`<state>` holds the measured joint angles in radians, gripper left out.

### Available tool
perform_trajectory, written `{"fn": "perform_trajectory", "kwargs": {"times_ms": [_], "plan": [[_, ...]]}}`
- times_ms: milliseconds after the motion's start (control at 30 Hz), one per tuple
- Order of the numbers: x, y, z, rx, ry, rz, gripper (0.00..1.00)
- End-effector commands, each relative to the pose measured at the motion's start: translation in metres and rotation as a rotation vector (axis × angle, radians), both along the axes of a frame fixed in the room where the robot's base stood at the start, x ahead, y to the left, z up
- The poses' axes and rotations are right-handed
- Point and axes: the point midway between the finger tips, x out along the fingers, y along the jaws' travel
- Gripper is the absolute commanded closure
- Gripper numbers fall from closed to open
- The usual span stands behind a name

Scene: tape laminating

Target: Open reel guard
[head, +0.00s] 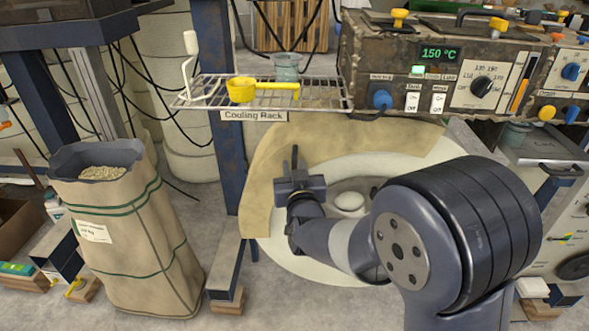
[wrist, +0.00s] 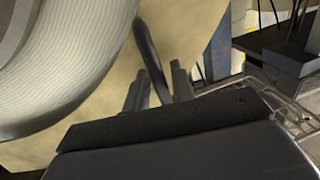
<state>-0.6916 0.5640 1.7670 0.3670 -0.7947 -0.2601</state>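The tan curved panel of the reel guard (head: 262,190) stands beside a large pale reel (head: 385,160) behind my arm. In the wrist view the tan panel (wrist: 195,30) lies behind the fingers, and the ribbed white reel (wrist: 75,60) fills the upper left. A dark bar-like handle (wrist: 150,55) stands out in front of the panel. My gripper (wrist: 158,90) is at the handle, with one finger on each side of it. A gap shows between the left finger and the bar, so the fingers look open. In the head view my gripper (head: 295,172) is in front of the panel. The guard's hinge is not clear.
A wire cooling rack (head: 320,95) with a yellow cup (head: 242,90) is above my gripper. The control box (head: 450,65) is at upper right. A blue post (head: 224,150) and a tan sack (head: 135,235) stand left.

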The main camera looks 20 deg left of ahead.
Motion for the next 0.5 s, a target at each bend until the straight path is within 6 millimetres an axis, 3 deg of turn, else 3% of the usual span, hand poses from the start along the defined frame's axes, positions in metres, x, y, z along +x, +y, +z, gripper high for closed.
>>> {"fn": "perform_trajectory", "kwargs": {"times_ms": [267,500], "plan": [[-0.0002,0.0,0.0001,0.0,0.0,0.0,0.99],[-0.0003,0.0,0.0,0.0,0.0,0.0,1.0]]}}
